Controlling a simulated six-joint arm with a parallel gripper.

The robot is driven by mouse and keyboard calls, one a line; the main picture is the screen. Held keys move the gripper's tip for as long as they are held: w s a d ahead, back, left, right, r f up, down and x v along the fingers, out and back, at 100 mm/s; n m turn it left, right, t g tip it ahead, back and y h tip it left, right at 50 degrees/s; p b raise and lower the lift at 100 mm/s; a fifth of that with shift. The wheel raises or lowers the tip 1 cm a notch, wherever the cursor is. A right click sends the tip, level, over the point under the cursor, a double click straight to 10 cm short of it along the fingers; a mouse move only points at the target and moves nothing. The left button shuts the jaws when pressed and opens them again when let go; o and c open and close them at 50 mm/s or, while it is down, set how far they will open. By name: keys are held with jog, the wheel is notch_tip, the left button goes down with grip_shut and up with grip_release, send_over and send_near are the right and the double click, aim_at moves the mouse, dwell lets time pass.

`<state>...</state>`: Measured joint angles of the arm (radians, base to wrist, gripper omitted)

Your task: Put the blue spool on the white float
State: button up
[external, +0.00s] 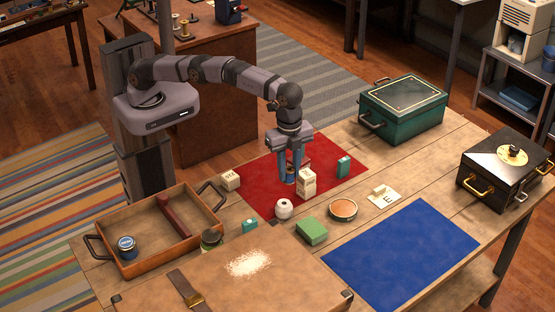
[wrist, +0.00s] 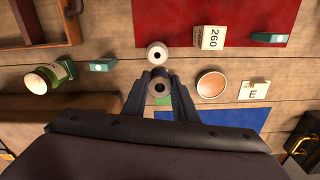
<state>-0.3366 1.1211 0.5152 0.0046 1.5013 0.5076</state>
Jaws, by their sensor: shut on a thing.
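My gripper (external: 291,178) is shut on the blue spool (external: 291,181), held above the table. In the external view the spool is small and partly hidden by the fingers. In the wrist view the spool (wrist: 160,79) shows end-on, with a dark hole, between the fingertips (wrist: 160,87). The white float (external: 284,209) is a round white piece with a dark hole on top, standing on bare wood by the red mat's front edge. In the wrist view the float (wrist: 157,52) lies just above the spool, apart from it in the picture.
A cream block marked 260 (wrist: 210,38), a round shallow tin (external: 343,209), a green block (external: 312,231) and a teal box (external: 250,226) stand nearby. A wooden tray (external: 133,270) is at left. The blue mat (external: 400,255) is bare.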

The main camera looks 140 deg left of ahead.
jog(key=shift+s+d+r+n, duration=0.25)
jog(key=shift+s+r+n, duration=0.2)
jog(key=shift+s+n, duration=0.4)
jog(key=shift+f, duration=0.15)
jog(key=p, duration=0.3)
send_near(284, 203)
jog(key=shift+f, duration=2.55)
jog(key=shift+f, duration=0.1)
jog(key=o, duration=1)
